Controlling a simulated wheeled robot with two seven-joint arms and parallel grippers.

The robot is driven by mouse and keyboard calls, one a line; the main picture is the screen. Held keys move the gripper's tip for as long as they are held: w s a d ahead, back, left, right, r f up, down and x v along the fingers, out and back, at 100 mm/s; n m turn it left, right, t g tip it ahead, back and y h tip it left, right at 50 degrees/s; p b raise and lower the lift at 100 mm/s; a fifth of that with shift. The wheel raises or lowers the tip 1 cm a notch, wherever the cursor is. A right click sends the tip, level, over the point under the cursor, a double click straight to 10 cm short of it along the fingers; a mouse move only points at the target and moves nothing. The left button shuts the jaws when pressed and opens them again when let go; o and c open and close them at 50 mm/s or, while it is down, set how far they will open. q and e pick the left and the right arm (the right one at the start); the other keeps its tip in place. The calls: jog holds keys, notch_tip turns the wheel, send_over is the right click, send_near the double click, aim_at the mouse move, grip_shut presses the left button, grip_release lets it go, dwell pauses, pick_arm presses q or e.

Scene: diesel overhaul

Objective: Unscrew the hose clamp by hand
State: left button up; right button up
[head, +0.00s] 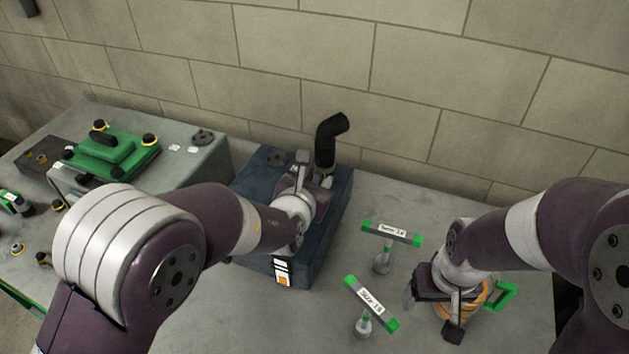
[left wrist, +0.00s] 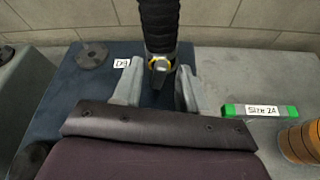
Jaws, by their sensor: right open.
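A black ribbed hose (head: 328,140) stands up from the dark blue block (head: 340,215) and bends at its top. In the left wrist view, the hose clamp (left wrist: 160,64) is a yellow ring with a silver part, low on the hose (left wrist: 159,22). My left gripper (head: 308,172) is above the block beside the hose. Its fingers (left wrist: 157,88) are apart, with the clamp showing between and beyond them. I cannot tell whether they touch it. My right gripper (head: 434,310) is open, low over the table, beside an orange ringed object (head: 489,292) that it partly hides.
Two green-ended labelled bars, Size 24 (head: 392,233) and Size 18 (head: 371,302), stand on small posts between my arms. A green cover (head: 115,158) with yellow-ringed black knobs lies at left. A brick wall (head: 300,60) is close behind the hose.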

pick_arm(q)
jog(key=v, duration=1.2)
jog(key=shift+s+p, duration=0.3)
jog(key=shift+s, duration=0.05)
pick_arm(e)
jog(key=shift+r, duration=0.3)
jog(key=shift+c, duration=0.3)
